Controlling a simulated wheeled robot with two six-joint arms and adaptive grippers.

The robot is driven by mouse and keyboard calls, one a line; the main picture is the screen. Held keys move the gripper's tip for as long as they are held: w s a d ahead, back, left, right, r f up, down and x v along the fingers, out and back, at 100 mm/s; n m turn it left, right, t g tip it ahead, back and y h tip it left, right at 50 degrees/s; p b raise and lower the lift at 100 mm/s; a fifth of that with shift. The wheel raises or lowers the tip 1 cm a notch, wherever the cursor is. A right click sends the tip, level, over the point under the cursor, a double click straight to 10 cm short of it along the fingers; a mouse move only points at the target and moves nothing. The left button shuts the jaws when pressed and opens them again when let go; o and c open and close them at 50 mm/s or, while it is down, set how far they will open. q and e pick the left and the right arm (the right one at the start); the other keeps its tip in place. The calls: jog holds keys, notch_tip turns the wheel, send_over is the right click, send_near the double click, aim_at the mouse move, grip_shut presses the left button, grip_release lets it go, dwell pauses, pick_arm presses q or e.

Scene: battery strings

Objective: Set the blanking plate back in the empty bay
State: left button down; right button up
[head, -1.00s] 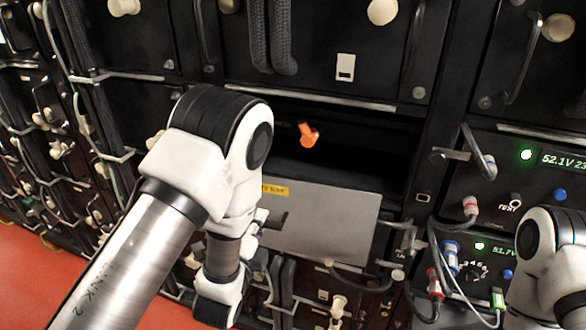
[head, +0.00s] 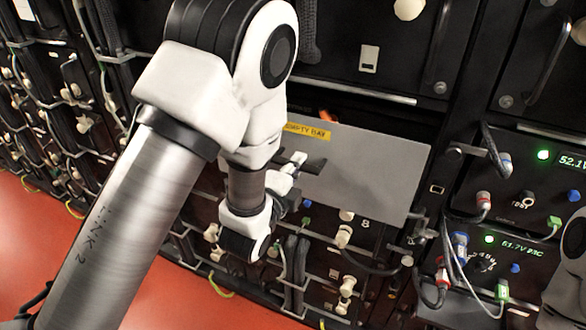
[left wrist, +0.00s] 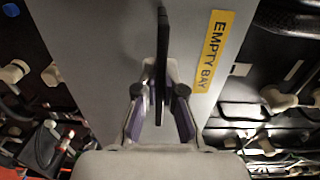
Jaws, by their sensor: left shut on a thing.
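The blanking plate (head: 372,168) is a flat grey panel with a yellow EMPTY BAY label (head: 307,130). My left gripper (head: 292,168) is shut on the plate's dark handle (head: 312,164). The left wrist view shows the fingers (left wrist: 160,98) on both sides of the thin handle, the label beside it. The plate is tilted in the head view and stands in front of the empty bay (head: 385,117), covering most of it. A dark strip of the bay shows above the plate's top edge. I cannot tell whether the plate touches the rack. My right gripper is out of view.
A bit of an orange thing (head: 330,117) shows above the plate. To the right are instrument units with green lights (head: 543,155), plugs and cables. Below are modules with pale knobs (head: 345,236) and loose cables. Red floor (head: 30,240) is clear at lower left.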

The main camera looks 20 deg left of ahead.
pick_arm(q)
jog(key=w+f+b, duration=0.1)
jog(key=w+b, duration=0.1)
jog(key=w, duration=1.1)
jog(key=shift+w+d+b, duration=0.2)
jog(key=shift+w+b, duration=0.15)
jog(key=shift+w, duration=0.05)
jog(key=shift+f, duration=0.25)
jog(key=shift+r, duration=0.15)
dwell(0.3)
jog(key=shift+g+p, duration=0.3)
jog(key=shift+p, duration=0.3)
jog(key=shift+s, duration=0.1)
